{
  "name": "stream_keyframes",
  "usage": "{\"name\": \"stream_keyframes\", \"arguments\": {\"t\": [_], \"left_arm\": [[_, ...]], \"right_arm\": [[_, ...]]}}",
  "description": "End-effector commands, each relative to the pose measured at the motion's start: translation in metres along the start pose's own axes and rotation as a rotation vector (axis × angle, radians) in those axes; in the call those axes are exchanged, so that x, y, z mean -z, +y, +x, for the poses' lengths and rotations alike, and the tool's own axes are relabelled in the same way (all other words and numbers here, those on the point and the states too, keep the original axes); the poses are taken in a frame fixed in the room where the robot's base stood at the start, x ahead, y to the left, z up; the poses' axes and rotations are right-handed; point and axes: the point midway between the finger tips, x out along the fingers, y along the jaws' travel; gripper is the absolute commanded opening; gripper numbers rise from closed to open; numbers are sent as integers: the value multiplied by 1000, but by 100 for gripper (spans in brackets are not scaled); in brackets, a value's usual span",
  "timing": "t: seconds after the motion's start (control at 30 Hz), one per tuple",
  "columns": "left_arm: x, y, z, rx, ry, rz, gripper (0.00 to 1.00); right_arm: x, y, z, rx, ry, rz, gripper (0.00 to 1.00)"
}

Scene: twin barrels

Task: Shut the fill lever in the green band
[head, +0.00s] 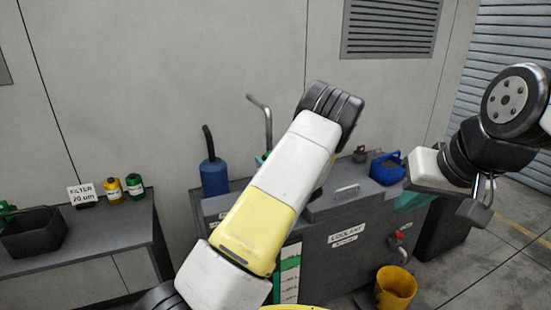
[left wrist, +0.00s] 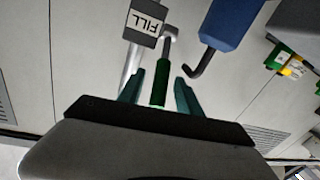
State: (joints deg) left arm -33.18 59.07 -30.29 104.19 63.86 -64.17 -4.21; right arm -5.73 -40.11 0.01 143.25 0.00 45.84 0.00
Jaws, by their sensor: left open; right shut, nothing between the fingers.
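The fill lever's green grip (left wrist: 161,82) shows in the left wrist view, on a grey metal stem below a dark FILL tag (left wrist: 146,22). My left gripper (left wrist: 159,84) is open, with one teal finger on each side of the grip. I cannot tell whether either finger touches it. In the head view my left arm hides the lever and most of that gripper. A level gauge with a green band (head: 290,263) is on the front of the grey coolant tank (head: 350,262), partly behind my arm. My right gripper (head: 412,202) is shut and empty, at the right above the tank's end.
A bent metal pipe (head: 266,118) and a blue can (head: 214,178) stand behind my left arm. A blue container (head: 387,168) is on the tank. A red tap handle (head: 398,236) is above a yellow bucket (head: 396,288). A bench (head: 100,240) stands left.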

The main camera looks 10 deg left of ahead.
Motion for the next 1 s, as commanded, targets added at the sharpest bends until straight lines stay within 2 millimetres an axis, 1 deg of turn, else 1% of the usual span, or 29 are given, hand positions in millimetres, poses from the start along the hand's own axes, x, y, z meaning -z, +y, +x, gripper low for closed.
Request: {"name": "stream_keyframes", "arguments": {"t": [0.1, 0.33, 0.37, 0.4, 0.47, 0.5, 0.57, 1.0], "left_arm": [[0, 0, 6, -1, -1, 1, 41], [0, 0, 6, -1, -1, 1, 41], [0, 0, 6, -1, -1, 1, 38], [0, 0, 6, -1, -1, 0, 30], [0, 0, 6, -1, -1, 0, 18], [0, 0, 6, -1, -1, 0, 10], [0, 0, 6, -1, -1, 0, 0], [0, 0, 6, -1, -1, 0, 0]], "right_arm": [[0, 0, 0, 0, 0, 0, 0], [0, 0, 0, 0, 0, 0, 0], [0, 0, 0, 0, 0, 0, 0], [0, 0, 0, 0, 0, 0, 0], [0, 0, 0, 0, 0, 0, 0], [0, 0, 0, 0, 0, 0, 0], [0, 0, 0, 0, 0, 0, 0], [0, 0, 0, 0, 0, 0, 0]]}}
